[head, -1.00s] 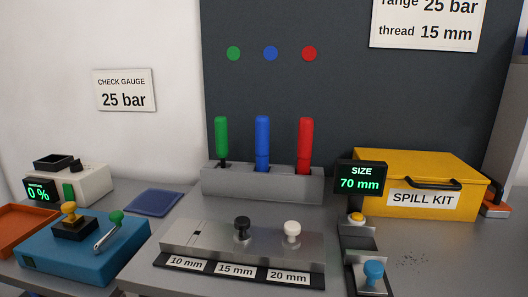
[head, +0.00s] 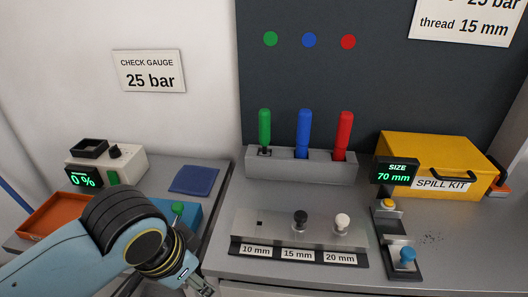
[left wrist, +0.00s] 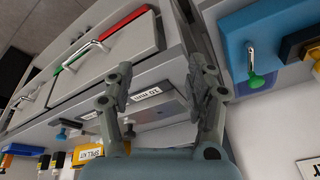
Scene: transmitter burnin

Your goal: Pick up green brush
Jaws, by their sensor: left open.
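The green brush (head: 264,127) stands upright in the left slot of the grey holder (head: 330,169), in front of the dark board. A blue brush (head: 304,130) and a red brush (head: 344,130) stand in the same holder to its right. My left gripper (head: 203,287) is low in the head view, partly cut off by the bottom edge, in front of and apart from the holder. In the left wrist view my left gripper (left wrist: 162,92) has its fingers spread with nothing between them. I cannot make out the green brush in that view.
A metal block (head: 272,230) with black and white knobs lies in front of the holder. A blue box (head: 187,211) with a green-knobbed lever is partly hidden behind my left arm. A yellow spill kit (head: 430,154) and size display (head: 396,171) stand to the right.

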